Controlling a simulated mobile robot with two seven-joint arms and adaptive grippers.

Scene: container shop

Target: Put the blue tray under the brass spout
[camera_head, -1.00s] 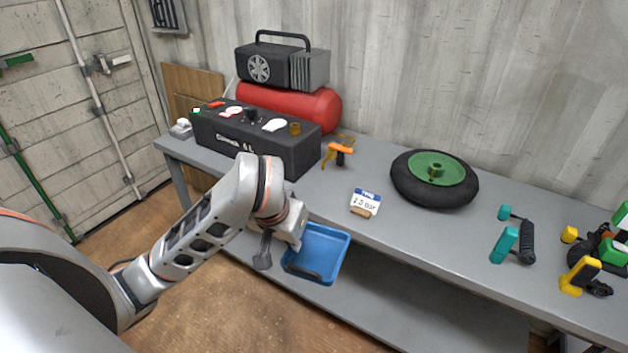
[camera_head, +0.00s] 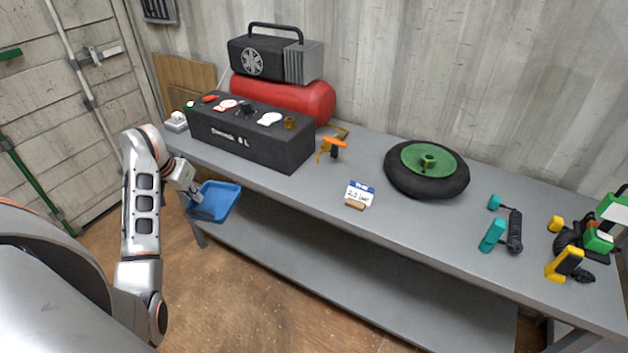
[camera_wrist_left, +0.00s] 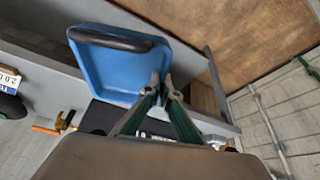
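The blue tray (camera_head: 222,203) is held in the air off the bench's front edge, near its left end. My left gripper (camera_head: 192,192) is at its left side. In the left wrist view the fingers (camera_wrist_left: 161,88) close on the edge of the tray (camera_wrist_left: 108,72), which has a dark bar along its opposite rim. A brass-coloured fitting (camera_head: 290,123) is on the right end of the black panel box (camera_head: 250,138). Another brass-coloured part (camera_head: 338,131) shows beside the red tank; I cannot tell which is the spout. My right gripper is out of view.
The grey bench (camera_head: 300,196) has a lower shelf. On it are a red tank (camera_head: 300,100), an orange-handled tool (camera_head: 333,147), a small sign (camera_head: 359,194), a wheel (camera_head: 427,172) and teal and yellow tools at right.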

